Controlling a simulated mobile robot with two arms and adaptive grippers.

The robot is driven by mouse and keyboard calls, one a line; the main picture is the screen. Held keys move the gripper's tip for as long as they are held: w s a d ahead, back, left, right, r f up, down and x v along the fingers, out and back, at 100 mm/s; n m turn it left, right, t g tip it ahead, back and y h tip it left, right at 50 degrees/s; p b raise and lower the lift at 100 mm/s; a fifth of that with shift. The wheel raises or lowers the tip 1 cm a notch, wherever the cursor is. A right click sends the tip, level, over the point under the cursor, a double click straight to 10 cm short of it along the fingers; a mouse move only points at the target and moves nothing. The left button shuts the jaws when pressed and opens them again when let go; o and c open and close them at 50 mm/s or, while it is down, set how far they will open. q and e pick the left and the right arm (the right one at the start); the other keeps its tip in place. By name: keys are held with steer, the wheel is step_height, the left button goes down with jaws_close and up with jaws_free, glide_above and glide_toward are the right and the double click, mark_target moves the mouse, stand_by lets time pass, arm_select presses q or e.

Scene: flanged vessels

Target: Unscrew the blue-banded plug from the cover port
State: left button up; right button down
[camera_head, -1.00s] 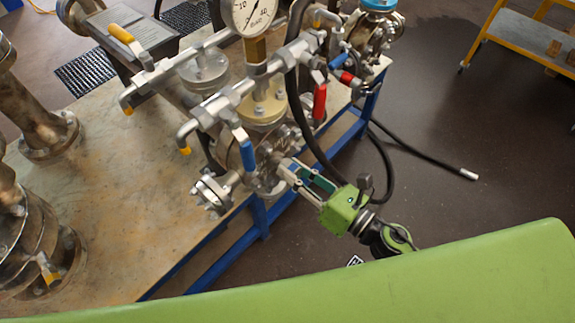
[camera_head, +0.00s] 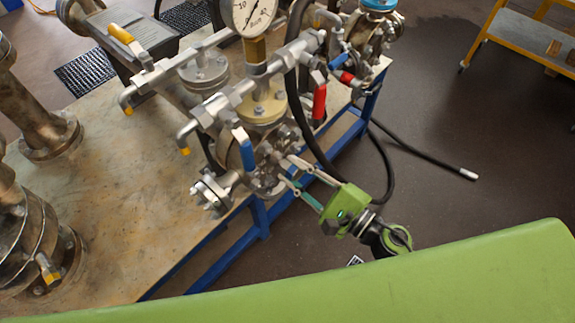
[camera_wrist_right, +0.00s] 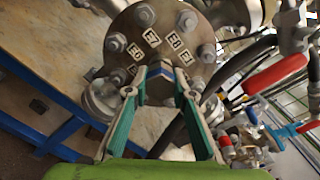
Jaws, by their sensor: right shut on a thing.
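The blue-banded plug (camera_wrist_right: 160,86) stands out from the bolted round cover (camera_wrist_right: 190,22) in the right wrist view. The cover carries small label plates such as E7 and E8. My right gripper (camera_wrist_right: 159,78) has its two green-padded fingers on either side of the plug and is shut on it. In the head view my right gripper (camera_head: 282,170) reaches in from the lower right to the vessel's front end. The plug is hidden or too small to tell there. The port and the plug's thread are hidden. My left gripper is not in view.
A blue-handled valve (camera_head: 247,153) and a red-handled valve (camera_head: 319,101) stand close by. A pressure gauge (camera_head: 254,14) rises above. A black hose (camera_head: 300,110) runs just behind the gripper. The bench top (camera_head: 135,185) is partly bare; open floor lies right.

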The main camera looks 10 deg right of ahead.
mark_target(298, 176)
steer(key=shift+d, duration=0.1)
steer(key=shift+b+v, duration=0.6)
steer(key=shift+v, duration=0.5)
steer(key=shift+s+d+f+b, duration=0.15)
steer(key=shift+s+d+b, duration=0.15)
steer(key=shift+s+b, duration=0.15)
steer(key=shift+b+v, duration=0.55)
steer(key=shift+v, duration=0.3)
steer(key=shift+s+d, duration=0.35)
steer(key=shift+s, duration=0.15)
